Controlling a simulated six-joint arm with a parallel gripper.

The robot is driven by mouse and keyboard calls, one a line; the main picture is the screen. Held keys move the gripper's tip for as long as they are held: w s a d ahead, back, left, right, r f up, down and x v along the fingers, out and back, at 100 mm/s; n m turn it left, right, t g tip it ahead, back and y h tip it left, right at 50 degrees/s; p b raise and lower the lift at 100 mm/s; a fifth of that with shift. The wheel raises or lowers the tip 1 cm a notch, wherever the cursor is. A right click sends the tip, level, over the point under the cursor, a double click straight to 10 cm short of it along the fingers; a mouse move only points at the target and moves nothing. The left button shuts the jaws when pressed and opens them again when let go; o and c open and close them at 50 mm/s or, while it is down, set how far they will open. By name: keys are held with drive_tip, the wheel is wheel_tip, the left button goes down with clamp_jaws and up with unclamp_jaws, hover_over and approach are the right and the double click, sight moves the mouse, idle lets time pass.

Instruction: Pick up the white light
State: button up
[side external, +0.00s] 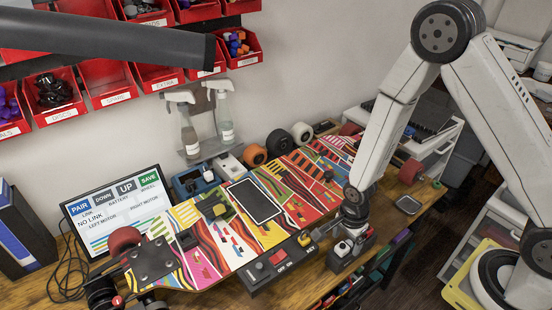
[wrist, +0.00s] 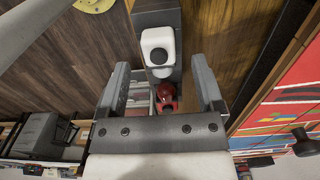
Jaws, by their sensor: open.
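The white light (wrist: 157,44) is a rounded white block in a dark grey holder, just beyond my fingertips in the wrist view. In the side view the white light (side external: 343,247) sits at the table's front edge, below my gripper (side external: 353,222). A red light (wrist: 166,94) stands in the same holder, nearer my palm. In the wrist view my gripper (wrist: 160,72) is open, with one finger on each side of the holder's line. Nothing is held. The exact height of the fingers above the light is hard to tell.
A colourful skateboard deck (side external: 215,250) with a dark panel fills the table behind the lights. A switch box (side external: 272,267) is left of the holder. A small grey tray (side external: 408,205) lies to the right. A monitor (side external: 115,210) stands at the left.

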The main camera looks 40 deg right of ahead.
drive_tip(key=shift+f, duration=0.8)
clamp_jaws()
